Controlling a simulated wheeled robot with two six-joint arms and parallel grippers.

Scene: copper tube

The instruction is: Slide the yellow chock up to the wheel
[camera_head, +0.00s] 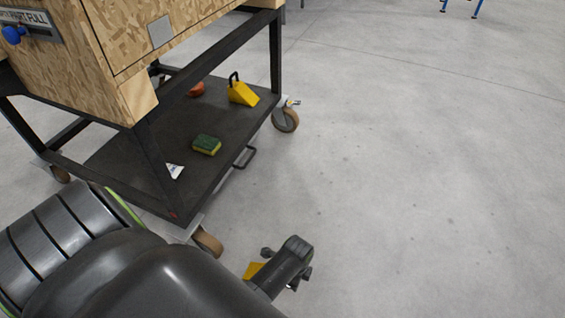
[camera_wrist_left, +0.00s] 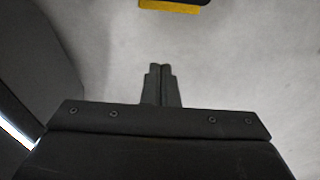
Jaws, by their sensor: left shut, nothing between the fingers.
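A yellow chock (camera_head: 253,270) is on the floor close to the cart's near wheel (camera_head: 208,242), with a gap of bare floor between them. My arm hides much of the chock. In the left wrist view a yellow strip of it (camera_wrist_left: 170,6) shows at the top edge, with a dark part above it. My left gripper (camera_wrist_left: 161,68) is shut and empty, its fingertips pointing at the chock, with floor visible between. In the head view the left gripper (camera_head: 290,264) is low over the floor, just right of the chock. My right gripper is in neither view.
The cart's dark lower shelf (camera_head: 125,152) carries a second yellow chock with a black handle (camera_head: 242,93), a green and yellow sponge (camera_head: 207,145) and an orange item (camera_head: 196,89). Another caster (camera_head: 285,119) stands farther back. The floor to the right is clear.

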